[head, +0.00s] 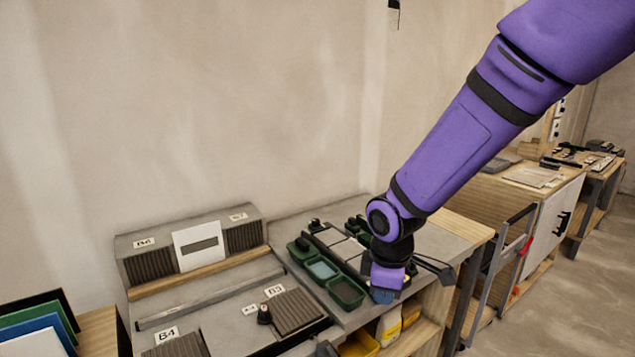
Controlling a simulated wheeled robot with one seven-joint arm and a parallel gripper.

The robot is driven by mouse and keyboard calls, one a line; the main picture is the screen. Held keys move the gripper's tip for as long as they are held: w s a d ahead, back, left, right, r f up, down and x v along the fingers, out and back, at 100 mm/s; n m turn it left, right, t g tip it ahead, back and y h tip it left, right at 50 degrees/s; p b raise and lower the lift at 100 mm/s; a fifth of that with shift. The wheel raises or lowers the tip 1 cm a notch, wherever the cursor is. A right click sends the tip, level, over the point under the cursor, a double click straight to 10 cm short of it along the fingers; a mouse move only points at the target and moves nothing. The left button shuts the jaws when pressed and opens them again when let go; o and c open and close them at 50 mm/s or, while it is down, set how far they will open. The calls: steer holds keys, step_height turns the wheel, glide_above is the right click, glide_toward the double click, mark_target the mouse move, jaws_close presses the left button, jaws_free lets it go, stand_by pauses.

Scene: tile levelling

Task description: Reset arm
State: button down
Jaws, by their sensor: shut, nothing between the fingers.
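My purple arm reaches down from the upper right in the head view, bent at a dark wrist joint. My gripper (386,284) hangs at its end over the front right edge of the grey bench (345,318). It is shut and empty. Its fingertips are small and hard to make out. Green trays (346,291) stand just left of it, and the wrist hides part of the bench behind.
Grey stands labelled B4, B5 (297,310) and B6 fill the left of the bench. A hand cart (497,270) and a white cabinet (556,232) stand at right. The air above the left stands is clear.

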steer(key=s+d+r+m+t, duration=0.1)
steer(key=s+d+r+m, duration=0.4)
steer(key=d+r, duration=0.3)
steer(key=s+d+r+m+t, duration=0.2)
steer(key=s+d+r+m, duration=0.35)
steer(key=r, duration=0.45)
steer(key=s+d+r+m+t, duration=0.1)
steer(key=s+d+r+m, duration=0.2)
steer(key=s, duration=0.5)
steer(key=shift+s+d+r+m, duration=0.15)
steer(key=shift+d+r+m, duration=0.1)
steer(key=shift+d+m, duration=0.4)
